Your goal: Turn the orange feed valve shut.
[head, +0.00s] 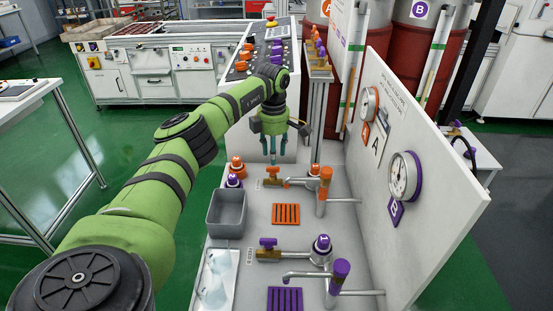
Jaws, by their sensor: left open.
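The orange feed valve (272,171) has a small orange handle on a brass body. My right gripper is out of view.
An upright panel with gauges (404,176) borders the right.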

